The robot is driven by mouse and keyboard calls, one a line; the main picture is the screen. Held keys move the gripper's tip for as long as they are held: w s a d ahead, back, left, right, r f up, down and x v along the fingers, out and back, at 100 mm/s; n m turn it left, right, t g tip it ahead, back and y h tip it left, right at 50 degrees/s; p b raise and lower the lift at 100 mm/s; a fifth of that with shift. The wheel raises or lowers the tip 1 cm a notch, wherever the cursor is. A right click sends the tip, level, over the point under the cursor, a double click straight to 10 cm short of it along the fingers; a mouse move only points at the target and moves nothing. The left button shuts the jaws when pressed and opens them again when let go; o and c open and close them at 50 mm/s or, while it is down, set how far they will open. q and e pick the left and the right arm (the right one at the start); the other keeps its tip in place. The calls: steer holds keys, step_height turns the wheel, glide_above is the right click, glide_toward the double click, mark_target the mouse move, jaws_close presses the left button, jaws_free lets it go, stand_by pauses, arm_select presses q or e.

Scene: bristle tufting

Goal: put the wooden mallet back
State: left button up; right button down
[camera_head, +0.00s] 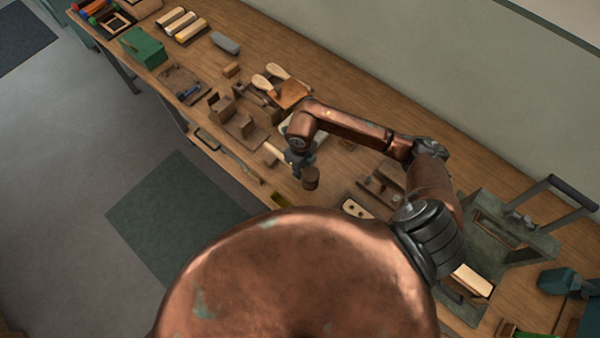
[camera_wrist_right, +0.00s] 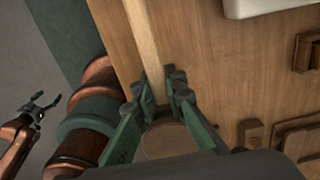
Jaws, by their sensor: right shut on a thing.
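My right gripper (camera_head: 299,163) is over the front part of the bench and is shut on the wooden mallet (camera_head: 311,180). The mallet's round brown head shows just below the gripper. Its pale handle points up and left. In the right wrist view the fingers (camera_wrist_right: 165,100) close around the handle near the head, and the handle (camera_wrist_right: 146,45) runs away over the bench top. The gripper hides part of the mallet. My left gripper (camera_wrist_right: 38,105) shows small at the left of the right wrist view, with its fingers apart and empty, away from the bench.
The wooden bench (camera_head: 375,130) carries wooden blocks (camera_head: 238,122), a green box (camera_head: 143,47), brushes (camera_head: 182,25) and a small wooden fixture (camera_head: 382,190). A grey-green machine (camera_head: 510,235) stands at the right end. Bare bench top lies along the wall.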

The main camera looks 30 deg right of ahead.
steer(key=shift+w+f, duration=0.35)
steer(key=shift+w+d+f, duration=0.1)
steer(key=shift+w+f, duration=0.05)
steer(key=shift+f, duration=1.55)
steer(key=shift+f, duration=0.1)
steer(key=c, duration=2)
jaws_free()
steer(key=shift+f, duration=0.1)
steer(key=shift+o, duration=0.2)
step_height(320, 180, up, 12)
steer(key=shift+r, duration=0.2)
